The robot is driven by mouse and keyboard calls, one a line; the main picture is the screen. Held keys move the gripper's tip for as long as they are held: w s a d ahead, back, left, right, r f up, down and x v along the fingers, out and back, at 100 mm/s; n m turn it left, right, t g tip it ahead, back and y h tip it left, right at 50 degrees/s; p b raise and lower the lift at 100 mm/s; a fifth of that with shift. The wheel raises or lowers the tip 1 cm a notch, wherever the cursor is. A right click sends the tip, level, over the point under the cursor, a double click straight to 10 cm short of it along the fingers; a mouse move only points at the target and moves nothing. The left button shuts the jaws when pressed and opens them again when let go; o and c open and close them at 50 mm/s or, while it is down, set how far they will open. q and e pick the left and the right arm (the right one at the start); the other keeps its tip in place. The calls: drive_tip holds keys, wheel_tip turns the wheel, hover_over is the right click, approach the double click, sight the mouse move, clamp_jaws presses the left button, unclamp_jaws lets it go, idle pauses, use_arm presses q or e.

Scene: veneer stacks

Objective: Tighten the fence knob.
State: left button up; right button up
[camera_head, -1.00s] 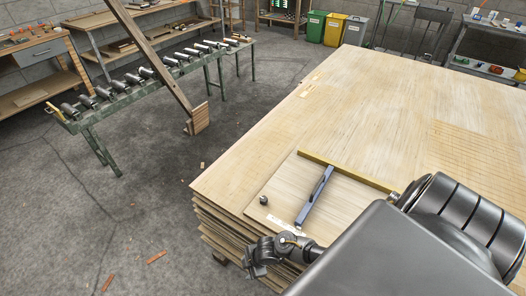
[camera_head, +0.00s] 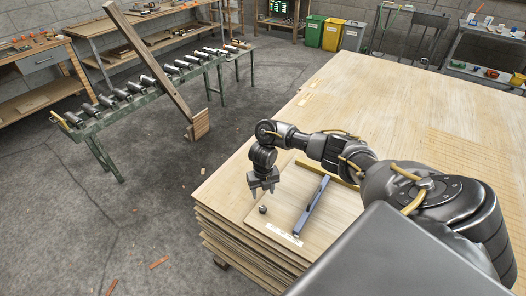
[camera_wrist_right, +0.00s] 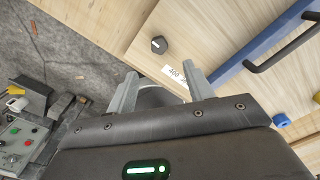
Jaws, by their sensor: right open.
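A small dark knob (camera_head: 262,209) sits near the front left corner of a pale board on top of the veneer stack (camera_head: 237,190). In the right wrist view the knob (camera_wrist_right: 158,45) shows just beyond the fingertips. A blue fence bar (camera_head: 312,207) with a dark handle lies on the board to the right of the knob. My right gripper (camera_head: 263,189) points down just above the knob, apart from it. In the right wrist view its two fingers (camera_wrist_right: 160,84) are spread with nothing between them. My left gripper is not in view.
A yellow strip (camera_head: 340,173) edges the board behind the fence. A white label (camera_head: 284,234) lies by its front edge. A roller conveyor (camera_head: 150,85) with a slanted beam stands to the left.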

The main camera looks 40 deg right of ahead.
sight(263, 208)
wheel_tip(263, 208, down, 9)
drive_tip(key=b, duration=0.4)
drive_tip(key=shift+r, duration=0.1)
drive_tip(key=shift+f, duration=0.95)
drive_tip(key=c, duration=1)
drive_tip(key=shift+r, duration=0.1)
